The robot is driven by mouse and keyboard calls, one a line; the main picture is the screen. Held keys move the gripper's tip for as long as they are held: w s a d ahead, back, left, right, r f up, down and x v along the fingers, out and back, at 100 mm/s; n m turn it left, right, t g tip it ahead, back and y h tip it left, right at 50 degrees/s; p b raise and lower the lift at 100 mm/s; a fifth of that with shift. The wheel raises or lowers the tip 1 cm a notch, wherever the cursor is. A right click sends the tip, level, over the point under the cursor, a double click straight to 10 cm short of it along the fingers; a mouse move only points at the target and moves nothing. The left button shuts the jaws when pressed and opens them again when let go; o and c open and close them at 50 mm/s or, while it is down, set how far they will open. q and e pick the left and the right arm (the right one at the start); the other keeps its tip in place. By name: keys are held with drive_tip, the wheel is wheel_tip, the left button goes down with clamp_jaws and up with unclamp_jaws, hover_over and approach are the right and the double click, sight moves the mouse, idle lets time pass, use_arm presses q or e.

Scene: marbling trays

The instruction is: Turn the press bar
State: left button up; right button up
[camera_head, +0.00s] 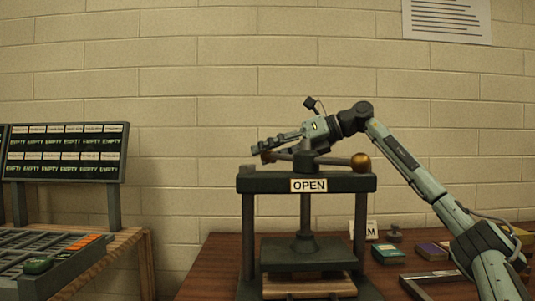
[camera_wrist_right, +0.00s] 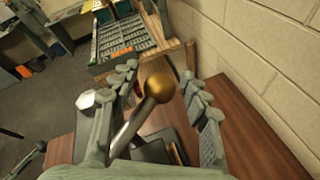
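The press (camera_head: 306,182) stands on the table with an "OPEN" sign (camera_head: 309,185) on its dark top beam. Its press bar (camera_head: 335,161) lies across the top of the screw, with a brass knob (camera_head: 361,162) at the right end. My right gripper (camera_head: 264,148) is over the bar's left end, whose knob is mostly hidden behind the fingers. In the right wrist view, my right gripper (camera_wrist_right: 165,92) is open, with a brass knob (camera_wrist_right: 160,87) between its fingers and a visible gap to the right finger. My left gripper is not in view.
A slotted rack (camera_head: 40,258) and a board of "EMPTY" labels (camera_head: 65,153) stand at the left. A green block (camera_head: 388,254), a dark stamp-like piece (camera_head: 394,233) and a flat frame (camera_head: 430,280) lie right of the press. The brick wall is close behind.

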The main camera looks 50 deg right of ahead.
drive_tip(key=v, duration=1.2)
idle(0.5)
